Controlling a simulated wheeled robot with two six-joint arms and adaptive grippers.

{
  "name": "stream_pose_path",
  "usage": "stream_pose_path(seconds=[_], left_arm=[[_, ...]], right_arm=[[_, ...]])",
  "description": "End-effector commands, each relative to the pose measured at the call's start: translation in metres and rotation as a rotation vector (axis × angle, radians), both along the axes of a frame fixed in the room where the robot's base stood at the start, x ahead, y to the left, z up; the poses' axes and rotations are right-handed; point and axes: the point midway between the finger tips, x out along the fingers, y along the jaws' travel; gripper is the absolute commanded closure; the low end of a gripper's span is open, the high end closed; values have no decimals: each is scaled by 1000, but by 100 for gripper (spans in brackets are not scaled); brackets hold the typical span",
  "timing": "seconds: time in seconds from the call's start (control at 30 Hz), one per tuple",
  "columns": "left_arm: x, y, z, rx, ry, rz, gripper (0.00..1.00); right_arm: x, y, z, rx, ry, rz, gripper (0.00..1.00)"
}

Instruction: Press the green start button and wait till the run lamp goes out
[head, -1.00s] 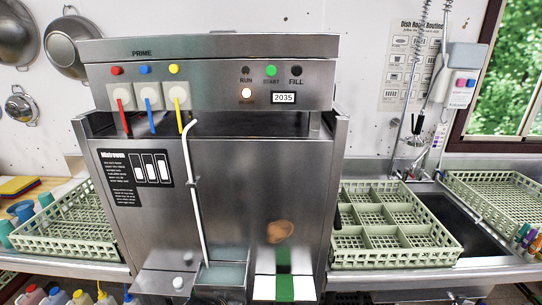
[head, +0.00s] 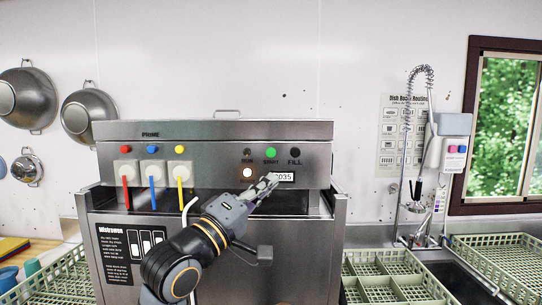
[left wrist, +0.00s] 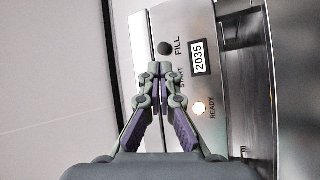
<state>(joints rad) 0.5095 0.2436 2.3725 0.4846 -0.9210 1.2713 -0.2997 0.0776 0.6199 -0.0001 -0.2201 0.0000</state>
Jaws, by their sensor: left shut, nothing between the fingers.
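The green start button (head: 270,152) is on the steel machine's upper panel, above the START label. The run lamp (head: 247,153) beside it is dark. The ready lamp (head: 247,173) below is lit, and it also glows in the left wrist view (left wrist: 199,108). My left gripper (head: 272,179) is shut and empty, its tips in front of the panel just below the button and partly over the number display (head: 287,177). In the left wrist view the closed fingertips (left wrist: 160,70) hide the green button; contact cannot be told. My right gripper is not in view.
The black fill button (head: 295,152) is close right of the start button. Red, blue and yellow prime buttons (head: 152,150) with coloured levers are at the panel's left. Green racks (head: 390,285) stand right of the machine, and a spray hose (head: 430,120) hangs behind.

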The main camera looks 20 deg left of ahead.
Motion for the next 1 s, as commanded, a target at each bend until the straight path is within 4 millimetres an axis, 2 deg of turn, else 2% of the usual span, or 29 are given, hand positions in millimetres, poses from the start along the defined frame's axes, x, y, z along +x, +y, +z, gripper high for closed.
stream_pose_path(seconds=[0.03, 0.1, 0.2, 0.57, 0.77, 1.0], left_arm=[[-5, -1, 16, -28, -27, -20, 100], [-11, -3, 30, -62, -54, -44, 100], [-16, -4, 40, -85, -69, -61, 100], [-15, -4, 41, -88, -70, -63, 100], [3, 1, 40, -87, -70, -62, 100], [37, 11, 40, -88, -68, -62, 100]], right_arm=[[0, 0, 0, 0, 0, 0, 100], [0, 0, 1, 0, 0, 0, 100], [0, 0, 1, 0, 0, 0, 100], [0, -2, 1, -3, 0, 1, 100], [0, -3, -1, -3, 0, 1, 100], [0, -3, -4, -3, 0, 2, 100]])
